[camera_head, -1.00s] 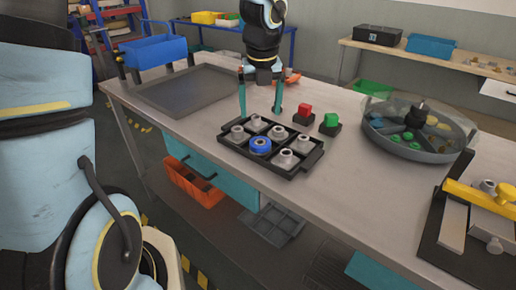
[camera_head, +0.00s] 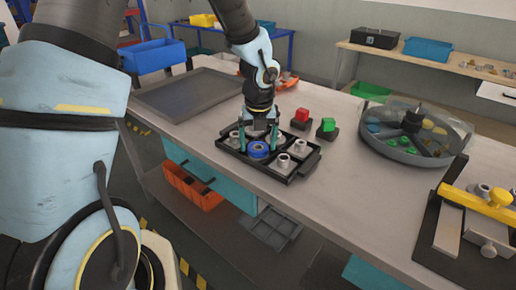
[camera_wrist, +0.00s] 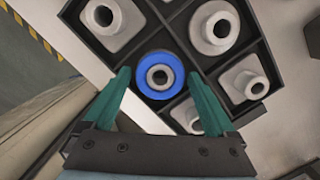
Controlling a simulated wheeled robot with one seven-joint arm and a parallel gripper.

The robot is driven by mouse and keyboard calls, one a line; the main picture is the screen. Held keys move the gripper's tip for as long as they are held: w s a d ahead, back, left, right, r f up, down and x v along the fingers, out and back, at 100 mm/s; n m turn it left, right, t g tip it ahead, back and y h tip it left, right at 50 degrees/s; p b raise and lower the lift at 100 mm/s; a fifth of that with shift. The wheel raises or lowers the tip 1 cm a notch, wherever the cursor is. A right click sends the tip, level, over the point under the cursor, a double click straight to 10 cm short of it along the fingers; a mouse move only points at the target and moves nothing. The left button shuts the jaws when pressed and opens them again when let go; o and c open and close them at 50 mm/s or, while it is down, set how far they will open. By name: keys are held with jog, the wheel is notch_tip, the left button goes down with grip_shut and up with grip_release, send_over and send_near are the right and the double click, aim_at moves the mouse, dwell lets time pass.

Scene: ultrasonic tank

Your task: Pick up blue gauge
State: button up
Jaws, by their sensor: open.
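The blue gauge (camera_head: 258,150) is a round blue ring with a grey hollow centre. It sits in the front middle compartment of a black divided tray (camera_head: 304,173) on the workbench. In the wrist view the blue gauge (camera_wrist: 159,75) lies between the two green fingers. My gripper (camera_head: 258,146) is open above the tray, with its fingers low on either side of the gauge. In the wrist view my gripper (camera_wrist: 158,83) shows no clear contact with the gauge. Several grey fittings (camera_wrist: 214,27) fill other compartments of the tray.
A red button block (camera_head: 301,117) and a green button block (camera_head: 327,127) stand just behind the tray. A round clear-walled tank (camera_head: 408,155) is to the right. A yellow-handled fixture (camera_head: 485,200) is at the front right. A flat dark tray (camera_head: 190,92) lies at the left.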

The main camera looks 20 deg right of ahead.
jog(key=shift+c, duration=0.3)
jog(key=c, duration=1.4)
